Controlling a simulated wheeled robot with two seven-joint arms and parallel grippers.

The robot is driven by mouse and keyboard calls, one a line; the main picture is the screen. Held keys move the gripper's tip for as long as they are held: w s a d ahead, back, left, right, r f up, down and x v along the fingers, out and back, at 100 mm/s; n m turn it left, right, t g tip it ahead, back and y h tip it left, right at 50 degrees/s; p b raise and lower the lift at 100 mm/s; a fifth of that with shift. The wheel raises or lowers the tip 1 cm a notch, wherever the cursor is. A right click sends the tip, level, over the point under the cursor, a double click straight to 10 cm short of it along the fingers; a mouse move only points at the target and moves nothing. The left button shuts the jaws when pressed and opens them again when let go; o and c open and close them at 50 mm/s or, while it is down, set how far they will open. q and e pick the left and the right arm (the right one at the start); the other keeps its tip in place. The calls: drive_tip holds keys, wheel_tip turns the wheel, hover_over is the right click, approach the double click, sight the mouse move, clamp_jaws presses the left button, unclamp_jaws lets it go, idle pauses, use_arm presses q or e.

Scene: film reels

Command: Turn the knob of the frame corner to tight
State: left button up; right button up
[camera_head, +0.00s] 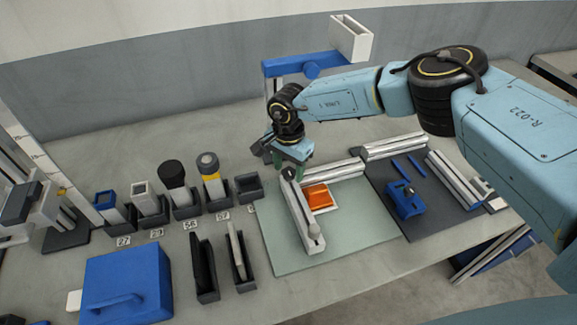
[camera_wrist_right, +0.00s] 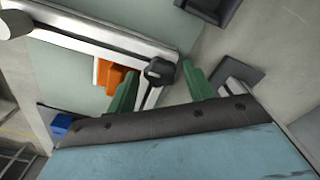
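The frame corner (camera_head: 303,215) is where two silver bars meet on the pale green mat (camera_head: 285,255). Its black knob (camera_head: 289,173) sits at the bars' joint; in the right wrist view the knob (camera_wrist_right: 160,72) has a light mark on its top. My right gripper (camera_head: 291,167) is over the corner, pointing down. In the right wrist view the gripper (camera_wrist_right: 161,88) is open, with one green finger on each side of the knob and visible gaps between. I cannot tell how far down the fingertips reach. My left gripper is not in view.
An orange piece (camera_head: 319,198) lies inside the corner. A blue tool (camera_head: 404,200) and more bars (camera_head: 458,178) lie on the dark mat at right. Holders with tubes (camera_head: 173,183) and a blue case (camera_head: 127,280) stand left. A blue-armed stand (camera_head: 300,65) rises behind.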

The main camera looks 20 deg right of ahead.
drive_tip(key=c, duration=0.8)
